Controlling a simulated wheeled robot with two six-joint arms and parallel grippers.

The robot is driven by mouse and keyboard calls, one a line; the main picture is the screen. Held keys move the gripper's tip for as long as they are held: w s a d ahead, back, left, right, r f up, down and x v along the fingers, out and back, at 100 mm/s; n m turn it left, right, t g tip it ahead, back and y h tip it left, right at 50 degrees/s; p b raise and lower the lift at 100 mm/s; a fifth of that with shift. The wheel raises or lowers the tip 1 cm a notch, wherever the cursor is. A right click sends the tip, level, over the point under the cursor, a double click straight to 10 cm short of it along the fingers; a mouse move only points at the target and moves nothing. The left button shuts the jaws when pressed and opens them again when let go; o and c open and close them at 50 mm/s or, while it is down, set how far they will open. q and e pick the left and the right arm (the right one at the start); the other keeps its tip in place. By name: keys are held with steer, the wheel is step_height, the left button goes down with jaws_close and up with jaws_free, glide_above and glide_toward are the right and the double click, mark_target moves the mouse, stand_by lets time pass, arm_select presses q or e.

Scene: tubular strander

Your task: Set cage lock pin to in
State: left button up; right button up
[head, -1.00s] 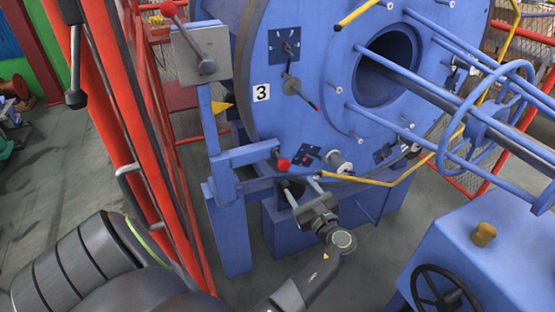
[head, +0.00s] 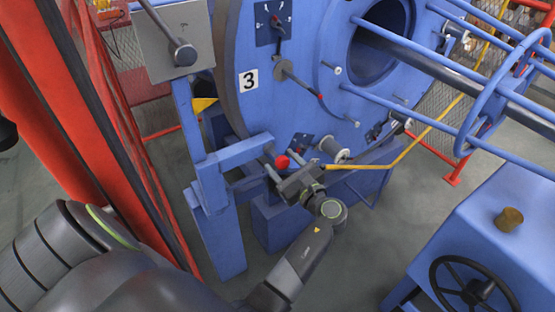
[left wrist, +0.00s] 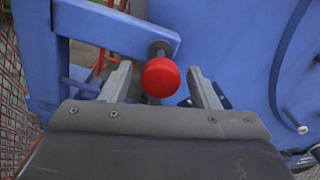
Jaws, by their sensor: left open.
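The cage lock pin shows as a red round knob (head: 282,162) on a dark shaft, at the end of the blue bracket arm (head: 238,153) beside the big blue disc marked 3. My left gripper (head: 284,171) is open at the knob. In the left wrist view the red knob (left wrist: 160,77) lies between the two spread fingers of the left gripper (left wrist: 162,86), with a gap on each side. The fingers do not grip it. How deep the knob sits between them is hard to tell. My right gripper is not in view.
A yellow bar (head: 398,157) runs from near the knob up to the right. A red mesh fence (head: 125,150) stands left. A blue cabinet with a black handwheel (head: 474,288) stands lower right.

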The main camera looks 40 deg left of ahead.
mark_target(277, 157)
arm_select(q)
steer(key=c, duration=0.4)
jaws_close()
steer(key=shift+a+r, duration=0.2)
steer(key=shift+a, duration=0.05)
steer(key=shift+p+x, duration=0.85)
steer(key=shift+x, duration=0.1)
steer(key=shift+w+a, duration=0.15)
steer(key=shift+a, duration=0.05)
steer(key=shift+w, duration=0.1)
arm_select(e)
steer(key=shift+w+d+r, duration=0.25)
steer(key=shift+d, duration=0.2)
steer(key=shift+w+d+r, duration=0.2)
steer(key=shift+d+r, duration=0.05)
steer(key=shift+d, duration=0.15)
